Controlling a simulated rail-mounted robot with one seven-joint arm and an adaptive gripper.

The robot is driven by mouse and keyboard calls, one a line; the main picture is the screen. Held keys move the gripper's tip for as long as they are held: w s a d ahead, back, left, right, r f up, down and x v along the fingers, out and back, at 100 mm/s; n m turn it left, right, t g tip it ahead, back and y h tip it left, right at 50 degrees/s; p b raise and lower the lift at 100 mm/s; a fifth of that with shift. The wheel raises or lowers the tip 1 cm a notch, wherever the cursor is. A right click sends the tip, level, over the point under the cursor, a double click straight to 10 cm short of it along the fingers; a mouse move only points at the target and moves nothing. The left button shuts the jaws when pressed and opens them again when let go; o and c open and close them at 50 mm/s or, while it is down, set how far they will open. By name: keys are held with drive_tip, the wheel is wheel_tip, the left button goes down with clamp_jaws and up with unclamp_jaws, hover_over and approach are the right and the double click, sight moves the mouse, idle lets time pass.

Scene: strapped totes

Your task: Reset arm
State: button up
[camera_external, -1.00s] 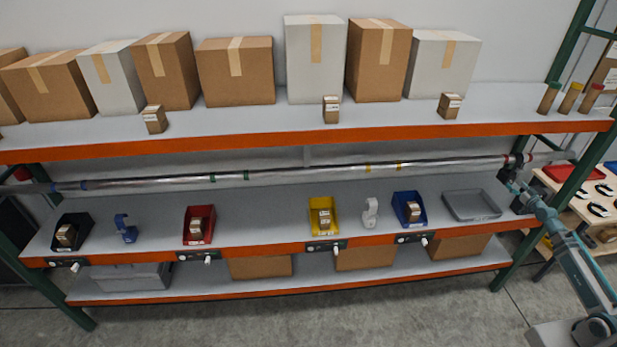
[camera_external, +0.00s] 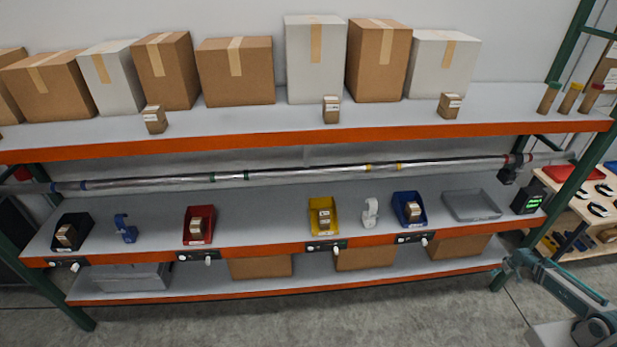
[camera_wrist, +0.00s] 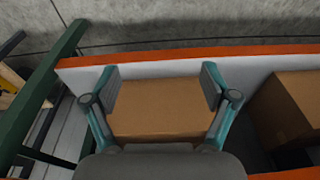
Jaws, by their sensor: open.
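My gripper (camera_wrist: 160,84) is open, with its two fingers spread wide and nothing between them. Beyond the fingers, in the wrist view, a brown cardboard box (camera_wrist: 160,110) lies apart from them on the lower shelf. In the external view my teal and grey arm reaches in from the lower right, and its end (camera_external: 514,262) is low, beside the right end of the rack.
Red, yellow, blue and black bins hold small boxes on the middle shelf. A grey tray (camera_external: 471,205) and a black device with a green display (camera_external: 528,200) stand at its right end. The green rack post (camera_wrist: 50,100) is close left in the wrist view.

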drive_tip(key=s+f+g, duration=0.3)
drive_tip(key=s+f, duration=0.3)
drive_tip(key=s, duration=0.4)
drive_tip(key=s+f+g, duration=0.2)
drive_tip(key=s+f, duration=0.4)
drive_tip(key=s, duration=0.5)
drive_tip(key=s+f+g, duration=0.3)
drive_tip(key=s+f, duration=0.3)
drive_tip(key=s, duration=0.4)
drive_tip(key=shift+s+d+f+g, duration=0.15)
drive_tip(key=shift+s+g, duration=0.15)
drive_tip(key=shift+s, duration=0.1)
idle(0.3)
